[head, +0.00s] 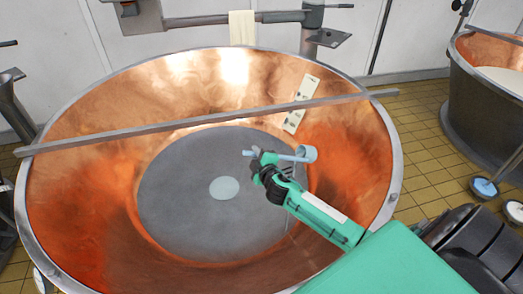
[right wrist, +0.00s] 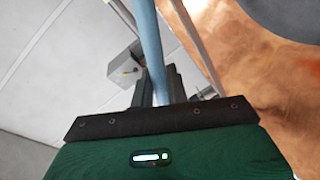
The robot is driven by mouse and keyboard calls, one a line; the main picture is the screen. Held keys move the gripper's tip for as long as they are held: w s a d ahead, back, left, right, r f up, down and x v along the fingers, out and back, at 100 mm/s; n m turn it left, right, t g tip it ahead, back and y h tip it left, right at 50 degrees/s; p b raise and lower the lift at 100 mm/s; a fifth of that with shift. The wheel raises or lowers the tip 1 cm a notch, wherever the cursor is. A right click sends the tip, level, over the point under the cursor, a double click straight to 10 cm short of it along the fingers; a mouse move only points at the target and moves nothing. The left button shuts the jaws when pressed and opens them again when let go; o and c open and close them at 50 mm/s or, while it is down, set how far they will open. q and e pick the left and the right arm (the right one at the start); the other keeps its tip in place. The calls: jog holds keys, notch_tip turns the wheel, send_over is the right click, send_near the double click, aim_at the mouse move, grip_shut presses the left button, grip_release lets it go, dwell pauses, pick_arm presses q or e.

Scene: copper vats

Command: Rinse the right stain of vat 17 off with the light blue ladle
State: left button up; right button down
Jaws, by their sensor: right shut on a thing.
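A large copper vat (head: 75,150) fills the head view, with a grey bottom (head: 180,225). No number on it can be read. My right gripper (head: 262,165) is shut on the handle of the light blue ladle (head: 285,157), inside the vat's outline on the right. The ladle lies about level in the picture, its cup at the right end; its contents are hidden. The ladle handle also shows in the right wrist view (right wrist: 150,45). A pale round patch (head: 224,188) is on the vat bottom. I cannot clearly make out a right stain. My left gripper is out of view.
A grey bar (head: 180,127) lies across the vat rim. A cream strip with dark marks (head: 308,88) is on the far wall behind it. A cream cloth (head: 242,27) hangs on a rail. Another copper vat (head: 490,55) stands right. Yellow tiled floor lies between.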

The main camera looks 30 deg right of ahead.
jog(key=a+f+n+b, duration=0.2)
jog(key=f+b, duration=0.1)
jog(key=f, duration=0.3)
jog(key=w+a+f+n+h+b, duration=0.1)
jog(key=a+f+n+b, duration=0.1)
jog(key=f, duration=0.3)
jog(key=shift+f+n+h+b, duration=0.3)
jog(key=shift+f+n+b, duration=0.05)
jog(key=shift+n+b, duration=0.35)
